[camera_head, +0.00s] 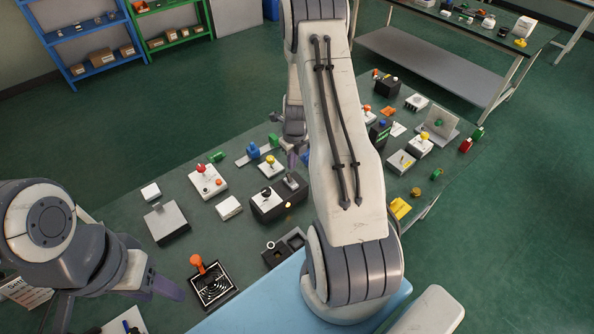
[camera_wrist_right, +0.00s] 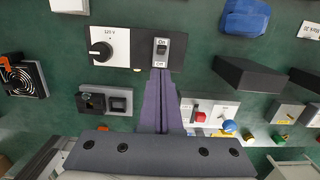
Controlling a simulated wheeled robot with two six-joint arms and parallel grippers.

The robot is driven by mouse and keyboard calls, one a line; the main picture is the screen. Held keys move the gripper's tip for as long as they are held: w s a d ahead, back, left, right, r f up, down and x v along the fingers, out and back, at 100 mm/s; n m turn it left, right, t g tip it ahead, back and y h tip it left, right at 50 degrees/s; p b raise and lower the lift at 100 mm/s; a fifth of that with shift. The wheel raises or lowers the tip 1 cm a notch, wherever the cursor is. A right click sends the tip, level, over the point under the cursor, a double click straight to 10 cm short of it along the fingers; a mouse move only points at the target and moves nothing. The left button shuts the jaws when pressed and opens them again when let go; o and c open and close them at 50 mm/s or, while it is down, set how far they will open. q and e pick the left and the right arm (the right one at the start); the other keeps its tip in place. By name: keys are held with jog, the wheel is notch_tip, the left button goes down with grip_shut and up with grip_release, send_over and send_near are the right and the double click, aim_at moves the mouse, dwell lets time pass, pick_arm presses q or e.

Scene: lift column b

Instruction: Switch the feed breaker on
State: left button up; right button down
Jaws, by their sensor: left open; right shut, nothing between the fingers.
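The feed breaker is a small grey toggle switch (camera_wrist_right: 161,49) with "On" and "Off" labels, on a black box (camera_wrist_right: 141,63). In the wrist view "On" is at the top and "Off" at the bottom; the lever's position is too small to tell. In the head view the switch (camera_head: 292,181) sits on the right end of that box (camera_head: 268,212). My right gripper (camera_wrist_right: 160,72) is shut and empty, its tips at the "Off" end; contact cannot be told. It is partly hidden by my arm in the head view (camera_head: 291,158). My left gripper (camera_head: 118,308) is open and empty, lower left.
A "125 V" plate with a black knob (camera_wrist_right: 103,49) is beside the switch. A dark two-socket box (camera_wrist_right: 104,101) is close by. A fan grille with an orange lever (camera_head: 212,288) is near my left gripper. Several other boxes and switches crowd the green bench.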

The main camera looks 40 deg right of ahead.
jog(key=w+r+b, duration=0.1)
jog(key=w+r, duration=0.2)
jog(key=r, duration=0.1)
jog(key=shift+w, duration=0.35)
jog(key=s+a+r+n+b, duration=0.1)
jog(key=s+a+r+n, duration=0.3)
jog(key=a+n, duration=0.6)
jog(key=s+a+r+n+b, duration=0.1)
jog(key=a+r+n+b, duration=0.1)
jog(key=a+r+n, duration=0.8)
jog(key=s+a+n, duration=0.4)
jog(key=s+n, duration=0.3)
jog(key=s+a+n+b, duration=0.1)
jog(key=s+a+n, duration=0.3)
jog(key=s+n, duration=0.4)
jog(key=s+a+n+g+y, duration=0.1)
jog(key=s+a+n, duration=0.4)
jog(key=s+n, duration=0.3)
jog(key=shift+r+b, duration=0.15)
jog(key=shift+b, duration=0.2)
